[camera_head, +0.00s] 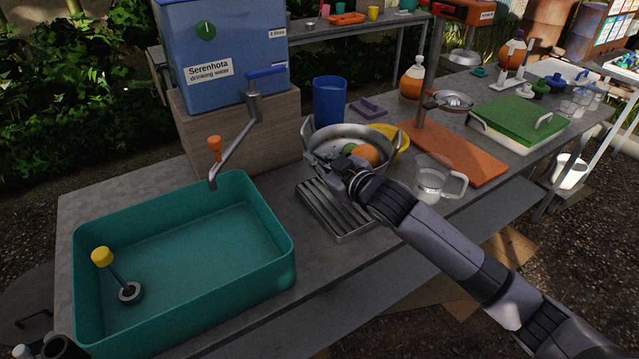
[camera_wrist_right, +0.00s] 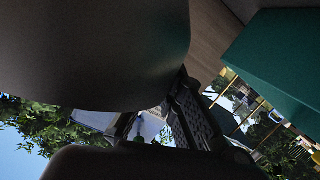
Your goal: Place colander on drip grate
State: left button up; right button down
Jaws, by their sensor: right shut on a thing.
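The colander (camera_head: 322,138) is a round metal bowl with an orange fruit (camera_head: 366,154) and a green fruit (camera_head: 348,148) in it. My right gripper (camera_head: 330,166) is shut on its near left rim. The drip grate (camera_head: 335,212) is a slatted metal tray on the counter, just right of the teal sink. The colander overlaps the grate's far end in the head view; I cannot tell whether it touches. My right forearm hides part of the grate's right side. In the right wrist view, the colander's grey curved side (camera_wrist_right: 95,45) fills the upper left.
The teal sink (camera_head: 265,235) with a yellow-knobbed plug stands left of the grate. A tap (camera_head: 235,150) reaches over it from the blue water container (camera_head: 220,60). A blue cup (camera_head: 330,100), yellow bowl (camera_head: 402,139), clear jug (camera_head: 430,183) and orange board (camera_head: 470,155) are close by.

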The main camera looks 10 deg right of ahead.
jog(key=shift+f, duration=3.25)
jog(key=c, duration=1.7)
grip_release()
jog(key=shift+s, duration=0.15)
jog(key=v, duration=1.1)
jog(key=shift+s+d+b, duration=0.2)
jog(key=shift+s+b, duration=0.15)
jog(key=shift+b, duration=0.1)
